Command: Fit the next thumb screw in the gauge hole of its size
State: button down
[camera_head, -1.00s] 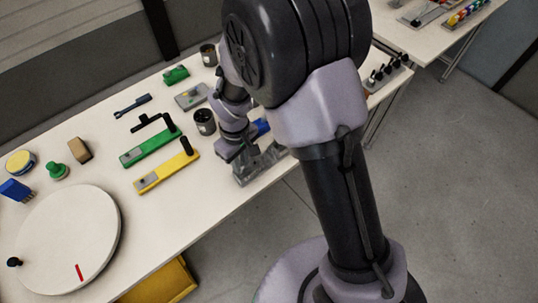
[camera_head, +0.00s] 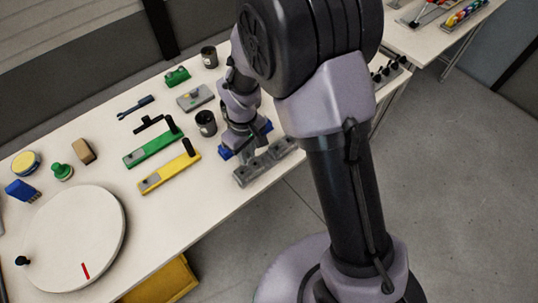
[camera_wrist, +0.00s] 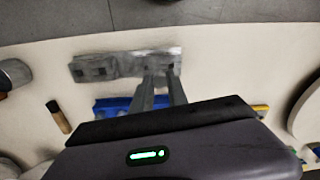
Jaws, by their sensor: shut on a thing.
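The grey gauge block (camera_head: 282,147) lies near the front edge of the table. In the wrist view it is a long grey bar (camera_wrist: 97,68) with holes in its top. My gripper (camera_head: 251,155) points down behind the middle of the block, close to it. In the wrist view its fingertips (camera_wrist: 159,72) overlap the bar's right half. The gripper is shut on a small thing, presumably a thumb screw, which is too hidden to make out. Several black-knobbed pieces (camera_head: 388,69) stand in a rack at the table's right end.
A blue part (camera_head: 226,153) lies just behind the gauge block. A yellow bar (camera_head: 168,174) and a green bar (camera_head: 152,150) with black knobs lie to the left. A dark cup (camera_head: 206,122) stands behind, and a white turntable (camera_head: 70,235) fills the left end.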

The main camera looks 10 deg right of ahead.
jog(key=p, duration=0.2)
send_over(278, 142)
jog(key=s, duration=0.2)
jog(key=shift+s+a, duration=0.1)
jog(key=shift+a, duration=0.15)
jog(key=shift+f+b, duration=0.2)
jog(key=shift+b, duration=0.1)
jog(key=shift+f+b, duration=0.35)
jog(key=shift+f, duration=0.15)
jog(key=shift+f+b, duration=1.5)
jog(key=shift+f, duration=0.55)
dwell(1.3)
jog(key=c, duration=1.2)
grip_release()
